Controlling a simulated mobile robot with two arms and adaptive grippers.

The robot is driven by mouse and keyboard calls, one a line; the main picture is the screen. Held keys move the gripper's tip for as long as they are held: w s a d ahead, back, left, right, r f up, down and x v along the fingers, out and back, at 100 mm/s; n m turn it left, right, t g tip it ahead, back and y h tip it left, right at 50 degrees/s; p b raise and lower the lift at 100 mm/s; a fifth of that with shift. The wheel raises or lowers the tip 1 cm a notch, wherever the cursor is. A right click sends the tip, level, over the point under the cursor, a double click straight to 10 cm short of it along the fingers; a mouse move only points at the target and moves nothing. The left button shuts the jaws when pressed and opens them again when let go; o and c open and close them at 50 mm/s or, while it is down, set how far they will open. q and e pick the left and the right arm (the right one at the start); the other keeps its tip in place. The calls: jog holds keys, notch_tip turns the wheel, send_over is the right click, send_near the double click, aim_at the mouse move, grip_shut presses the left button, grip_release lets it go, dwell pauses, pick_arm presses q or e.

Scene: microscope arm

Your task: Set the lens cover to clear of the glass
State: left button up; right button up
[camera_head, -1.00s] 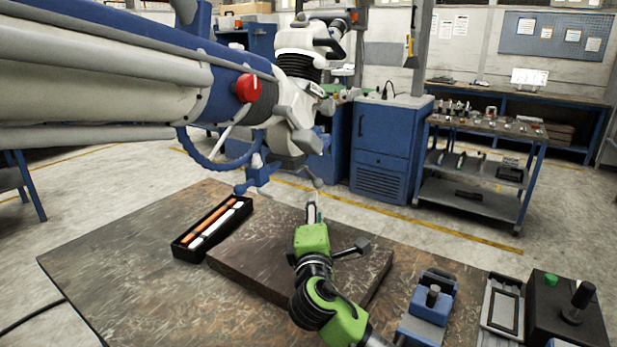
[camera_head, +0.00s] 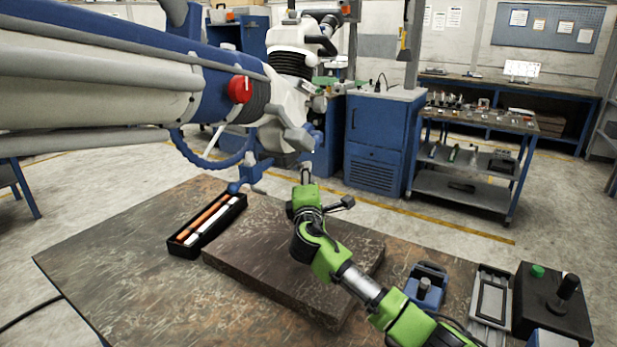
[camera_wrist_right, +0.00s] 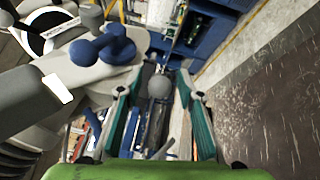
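The microscope head (camera_head: 284,132) hangs from the blue and white arm (camera_head: 225,80) above the table's back edge. I cannot clearly make out the lens cover or its position. The wrist view shows a pale underside with a dark-rimmed round opening (camera_wrist_right: 42,38), a blue knobbed handle (camera_wrist_right: 103,46) and a grey ball-ended part (camera_wrist_right: 158,86). The ball appears between my right fingers in the picture; contact is not visible. My right gripper (camera_head: 306,176) is open, pointing away below and right of the head; its spread teal-sided fingers (camera_wrist_right: 160,118) show close up. My left gripper is out of view.
A flat brown slab (camera_head: 275,255) lies on the table (camera_head: 120,260), with a black tray (camera_head: 178,248) of orange and white sticks beside it. A blue device (camera_head: 424,288), a framed panel (camera_head: 490,297) and a black joystick box (camera_head: 540,310) stand at right.

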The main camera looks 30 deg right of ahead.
jog(key=shift+w, duration=0.1)
grip_shut()
